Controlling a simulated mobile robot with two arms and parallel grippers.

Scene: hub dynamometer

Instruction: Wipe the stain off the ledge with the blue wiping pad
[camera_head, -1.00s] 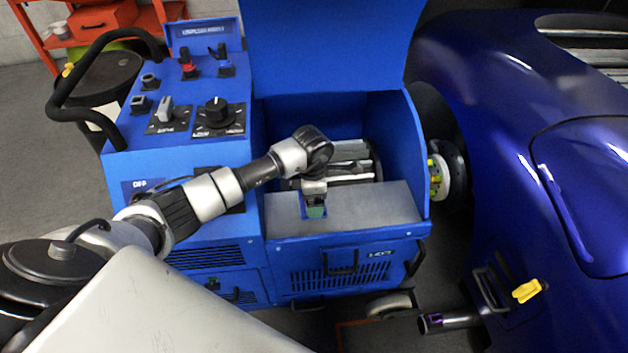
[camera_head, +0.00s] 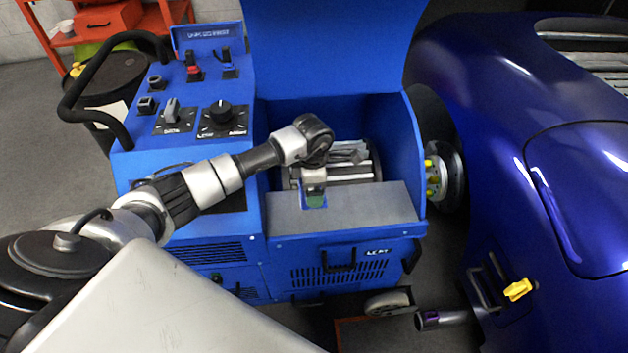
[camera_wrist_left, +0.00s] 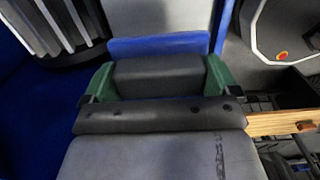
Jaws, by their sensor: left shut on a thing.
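The grey ledge (camera_head: 370,207) runs along the front of the blue machine's open bay. My left gripper (camera_head: 314,197) points down over the ledge's left part. In the left wrist view its green fingertips (camera_wrist_left: 157,82) are shut on the sides of a dark grey block. The blue wiping pad (camera_wrist_left: 158,45) shows as a blue strip just beyond that block, low over the ledge; I cannot tell if it touches. My right gripper is not in view.
Metal rollers (camera_head: 350,165) lie in the bay behind the ledge. The control panel (camera_head: 200,115) with knobs stands at left. The bay's blue side wall (camera_head: 408,150), a wheel hub (camera_head: 437,177) and the blue car (camera_head: 500,130) bound the right. The ledge's right part is clear.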

